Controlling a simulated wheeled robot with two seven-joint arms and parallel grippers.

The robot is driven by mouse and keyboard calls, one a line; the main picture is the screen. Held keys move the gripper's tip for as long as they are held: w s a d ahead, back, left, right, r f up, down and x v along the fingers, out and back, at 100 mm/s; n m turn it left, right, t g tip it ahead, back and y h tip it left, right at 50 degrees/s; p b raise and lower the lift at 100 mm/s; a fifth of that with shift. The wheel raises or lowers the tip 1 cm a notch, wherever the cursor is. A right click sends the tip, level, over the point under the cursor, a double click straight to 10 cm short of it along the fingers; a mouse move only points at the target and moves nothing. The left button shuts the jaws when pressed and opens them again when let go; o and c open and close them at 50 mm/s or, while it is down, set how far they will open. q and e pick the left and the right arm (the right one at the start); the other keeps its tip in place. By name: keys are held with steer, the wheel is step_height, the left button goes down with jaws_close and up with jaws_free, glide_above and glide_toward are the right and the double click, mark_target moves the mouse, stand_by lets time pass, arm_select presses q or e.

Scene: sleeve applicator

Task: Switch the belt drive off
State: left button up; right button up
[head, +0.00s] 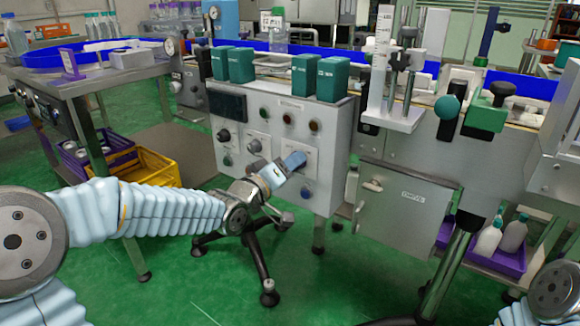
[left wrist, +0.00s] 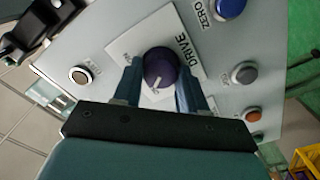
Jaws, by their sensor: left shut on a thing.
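The belt drive switch is a dark purple rotary knob (left wrist: 160,66) on a white plate marked DRIVE (left wrist: 176,32), seen in the left wrist view. A pale mark shows on the lower part of the knob. Small lettering on the plate is too blurred to read. My left gripper (left wrist: 158,86) has its two blue fingers on either side of the knob, shut on it. In the head view my left gripper (head: 293,161) is against the front of the grey control panel (head: 270,165) and hides the knob. My right gripper is outside the view; only part of that arm shows at lower right.
A blue knob marked ZERO (left wrist: 230,7), a grey button (left wrist: 243,72) and an orange button (left wrist: 253,115) are near the drive knob. A grey cabinet door (head: 405,208) is right of the panel.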

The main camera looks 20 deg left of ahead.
arm_select(q)
steer(key=shift+n, duration=0.9)
steer(key=o, duration=1.1)
steer(key=shift+c, duration=0.2)
steer(key=shift+s, duration=0.15)
steer(key=p+v, duration=0.1)
steer(key=v, duration=1.2)
steer(key=shift+s, duration=0.25)
steer(key=shift+a, duration=0.1)
